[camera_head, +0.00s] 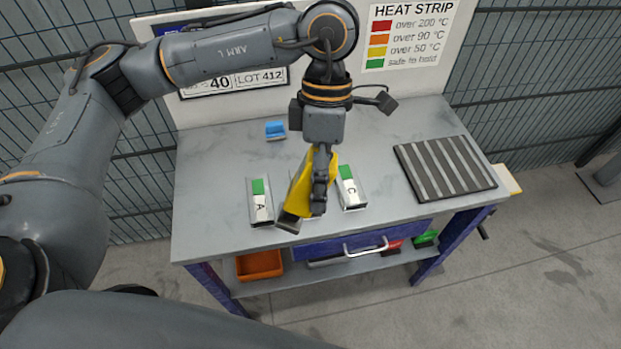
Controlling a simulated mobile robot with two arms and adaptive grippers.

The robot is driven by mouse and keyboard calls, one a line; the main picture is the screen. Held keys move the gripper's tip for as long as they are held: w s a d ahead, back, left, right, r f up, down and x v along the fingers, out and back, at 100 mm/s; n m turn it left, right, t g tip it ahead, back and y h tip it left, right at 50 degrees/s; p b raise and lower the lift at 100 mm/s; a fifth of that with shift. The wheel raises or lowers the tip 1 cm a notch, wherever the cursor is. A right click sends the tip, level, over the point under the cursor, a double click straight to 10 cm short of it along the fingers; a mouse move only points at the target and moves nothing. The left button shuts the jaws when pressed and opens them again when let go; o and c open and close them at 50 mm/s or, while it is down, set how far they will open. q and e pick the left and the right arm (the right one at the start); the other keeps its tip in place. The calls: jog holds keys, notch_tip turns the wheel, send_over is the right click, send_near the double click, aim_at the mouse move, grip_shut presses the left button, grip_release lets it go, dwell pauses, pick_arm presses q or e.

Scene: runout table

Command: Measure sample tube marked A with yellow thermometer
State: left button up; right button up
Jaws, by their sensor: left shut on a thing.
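The sample tube marked A (259,212) is a grey metal piece with a white label and a green strip. It lies on the grey table, left of my left gripper. My left gripper (320,196) points down and is shut on the yellow thermometer (302,192). The thermometer is tilted, its dark lower end (289,223) close to the right of tube A, near the table's front edge. I cannot tell whether this end touches the table. A similar tube marked C (350,187), also with a green strip, lies right of the gripper. My right gripper is out of view.
A ribbed dark rack (445,168) lies on the table's right side. A small blue block (275,130) sits at the back. A heat strip chart (408,35) is on the back panel. An orange bin (259,266) stands on the lower shelf. The table's left side (215,170) is clear.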

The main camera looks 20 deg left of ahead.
pick_arm(q)
jog(key=n, duration=0.1)
jog(key=d+r+n, duration=0.1)
jog(key=r+n, duration=0.1)
jog(key=n, duration=0.1)
jog(key=shift+s+d, duration=0.25)
jog(key=shift+d, duration=0.05)
jog(key=s+d+r+n+p, duration=0.2)
jog(key=r+n, duration=0.3)
jog(key=n, duration=0.8)
jog(key=shift+s+d+n, duration=0.2)
jog(key=shift+d+n, duration=0.2)
jog(key=shift+d, duration=0.5)
